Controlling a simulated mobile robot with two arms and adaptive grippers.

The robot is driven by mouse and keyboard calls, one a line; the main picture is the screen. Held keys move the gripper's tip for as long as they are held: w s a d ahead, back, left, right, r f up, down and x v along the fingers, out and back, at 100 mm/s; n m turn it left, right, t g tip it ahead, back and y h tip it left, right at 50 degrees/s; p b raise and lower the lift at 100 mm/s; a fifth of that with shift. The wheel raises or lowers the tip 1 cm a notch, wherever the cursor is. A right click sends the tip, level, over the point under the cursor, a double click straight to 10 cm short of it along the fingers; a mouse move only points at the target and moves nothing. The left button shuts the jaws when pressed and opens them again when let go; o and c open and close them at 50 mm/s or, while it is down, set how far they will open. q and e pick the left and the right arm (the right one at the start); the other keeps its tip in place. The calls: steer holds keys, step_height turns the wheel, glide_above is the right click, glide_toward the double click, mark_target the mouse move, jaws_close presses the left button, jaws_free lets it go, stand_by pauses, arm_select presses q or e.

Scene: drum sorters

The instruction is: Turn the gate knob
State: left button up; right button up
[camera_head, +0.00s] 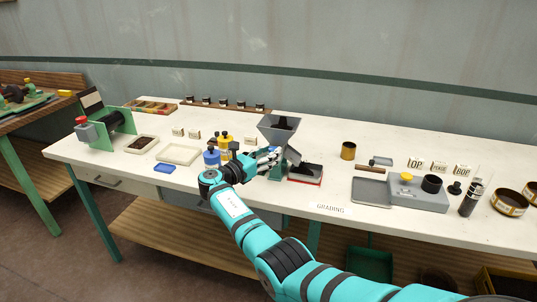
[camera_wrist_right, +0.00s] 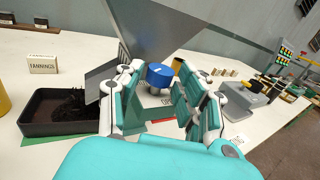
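The blue gate knob (camera_wrist_right: 160,75) sits below the grey metal hopper (camera_wrist_right: 172,28) in the right wrist view. In the head view, the hopper (camera_head: 279,134) stands near the middle of the table, and only a bit of blue shows by my fingers. My right gripper (camera_head: 268,160) reaches to the hopper's front left. In the wrist view its fingers (camera_wrist_right: 158,98) are spread, one on each side of the knob, with gaps showing. I cannot tell whether either finger touches it. My left gripper is not in view.
A dark tray of black leaf (camera_wrist_right: 68,112) lies beside the hopper, with a FANNINGS card (camera_wrist_right: 43,65) behind. Blue and yellow bottles (camera_head: 212,156) stand left of my gripper. A grey scale (camera_head: 415,193) and a GRADING label (camera_head: 330,209) lie to the right.

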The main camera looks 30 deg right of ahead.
steer(key=shift+o, duration=0.9)
steer(key=shift+a, duration=0.25)
steer(key=v, duration=1.1)
steer(key=shift+a, duration=0.3)
steer(key=shift+d, duration=0.1)
